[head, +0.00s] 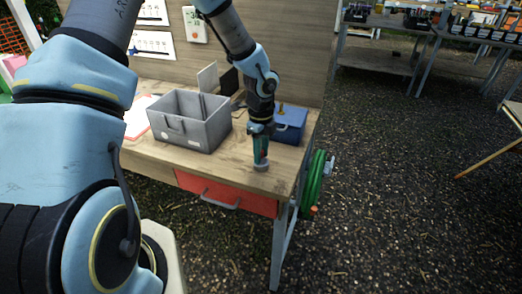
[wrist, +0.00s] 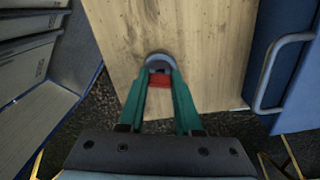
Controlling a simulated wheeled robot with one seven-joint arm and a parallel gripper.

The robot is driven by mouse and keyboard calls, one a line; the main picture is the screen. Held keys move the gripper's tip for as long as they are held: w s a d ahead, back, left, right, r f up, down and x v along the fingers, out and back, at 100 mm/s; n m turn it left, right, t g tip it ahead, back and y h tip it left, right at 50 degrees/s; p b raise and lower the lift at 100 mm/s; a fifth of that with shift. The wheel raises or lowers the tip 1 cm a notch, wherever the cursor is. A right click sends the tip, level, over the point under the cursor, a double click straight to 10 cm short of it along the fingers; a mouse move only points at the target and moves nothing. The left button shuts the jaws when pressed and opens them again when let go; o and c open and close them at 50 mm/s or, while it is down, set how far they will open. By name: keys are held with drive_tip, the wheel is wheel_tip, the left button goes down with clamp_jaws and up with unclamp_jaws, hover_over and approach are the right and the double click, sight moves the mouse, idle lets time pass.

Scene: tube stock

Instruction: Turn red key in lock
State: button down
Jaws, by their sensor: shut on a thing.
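A grey round piece, which looks like the lock (head: 262,167), is at the front right part of the wooden table top; it also shows in the wrist view (wrist: 158,60). My gripper (head: 261,156) points down right over it, with teal fingers. In the wrist view my gripper (wrist: 159,84) is shut on the red key (wrist: 159,80), whose red part shows between the fingertips, against the grey round piece. The key's lower end is hidden, so I cannot tell how deep it sits or how far it is turned.
A grey crate (head: 187,136) stands left of my gripper on the table (head: 215,168). A blue box (head: 290,122) stands close behind it to the right. A red drawer (head: 222,196) is under the table top. A green hose reel (head: 314,183) hangs at the right side.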

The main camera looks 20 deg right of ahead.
idle(0.4)
drive_tip(key=shift+n+b, duration=0.4)
drive_tip(key=shift+n, duration=1)
drive_tip(key=c, duration=0.5)
unclamp_jaws()
wheel_tip(320, 180, up, 11)
drive_tip(key=b, duration=0.2)
drive_tip(key=s+a+r+n, duration=0.1)
drive_tip(key=a+n, duration=0.7)
drive_tip(key=a, duration=0.2)
drive_tip(key=s+a+n+t, duration=0.1)
drive_tip(key=a+n, duration=0.8)
drive_tip(key=a, duration=0.1)
drive_tip(key=s+a+r+n, duration=0.1)
drive_tip(key=s+a+n, duration=0.1)
drive_tip(key=a+n, duration=0.6)
drive_tip(key=shift+a+r+n+t, duration=0.15)
drive_tip(key=shift+a+r, duration=0.05)
drive_tip(key=shift+a, duration=0.35)
drive_tip(key=shift+a+r+n+t, duration=0.15)
drive_tip(key=shift+a, duration=0.4)
